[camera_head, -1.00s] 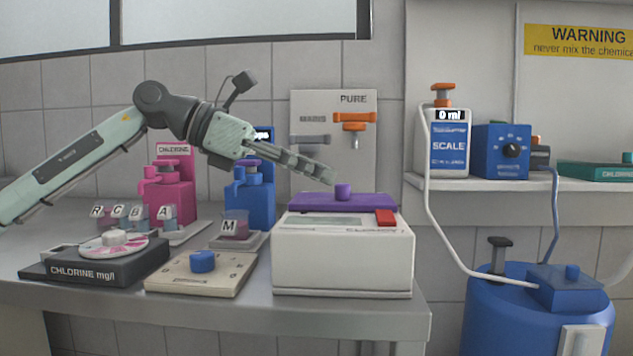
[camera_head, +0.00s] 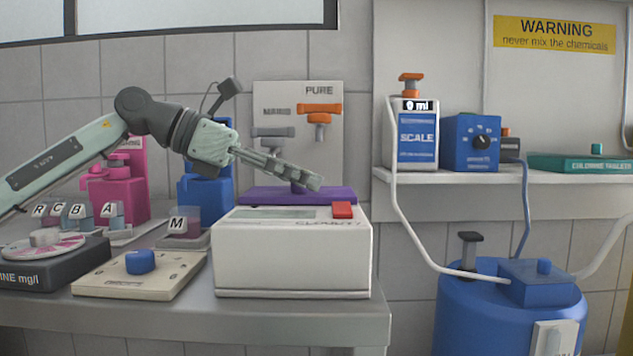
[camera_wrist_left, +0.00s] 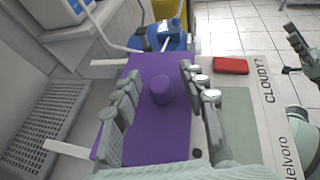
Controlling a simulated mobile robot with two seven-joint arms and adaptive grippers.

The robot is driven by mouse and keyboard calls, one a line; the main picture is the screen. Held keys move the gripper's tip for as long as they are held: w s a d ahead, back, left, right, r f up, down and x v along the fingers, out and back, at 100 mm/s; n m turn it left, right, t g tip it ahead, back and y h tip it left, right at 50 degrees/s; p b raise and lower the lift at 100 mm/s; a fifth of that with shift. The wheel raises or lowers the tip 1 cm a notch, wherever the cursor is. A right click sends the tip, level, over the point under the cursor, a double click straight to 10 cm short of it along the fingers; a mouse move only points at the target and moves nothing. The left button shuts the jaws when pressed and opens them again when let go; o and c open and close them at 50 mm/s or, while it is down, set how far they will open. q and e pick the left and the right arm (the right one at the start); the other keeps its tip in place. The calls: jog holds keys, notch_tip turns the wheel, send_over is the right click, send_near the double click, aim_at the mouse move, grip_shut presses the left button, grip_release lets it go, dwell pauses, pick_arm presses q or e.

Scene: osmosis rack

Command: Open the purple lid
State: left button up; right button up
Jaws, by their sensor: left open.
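The purple lid (camera_head: 340,196) lies flat and closed on top of the white analyser box (camera_head: 292,262). Its round purple knob shows in the left wrist view (camera_wrist_left: 162,89); in the head view my fingers partly cover it. My left gripper (camera_head: 314,182) is open, with its fingers just over the lid. In the left wrist view its fingers stand on both sides of the knob, with a gap to each. I cannot tell how far down they reach. Part of what looks like my right gripper (camera_wrist_left: 298,45) shows at the wrist view's right edge, its state unclear.
The blue dispenser (camera_head: 205,187) and pink dispenser (camera_head: 115,195) stand behind to the left. An orange tap (camera_head: 320,112) is on the wall panel above. A blue barrel (camera_head: 510,320) stands right of the bench.

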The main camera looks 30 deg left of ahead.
pick_arm(q)
jog(key=shift+w+d+f, duration=0.1)
jog(key=shift+w+d, duration=0.05)
grip_shut()
dwell(0.4)
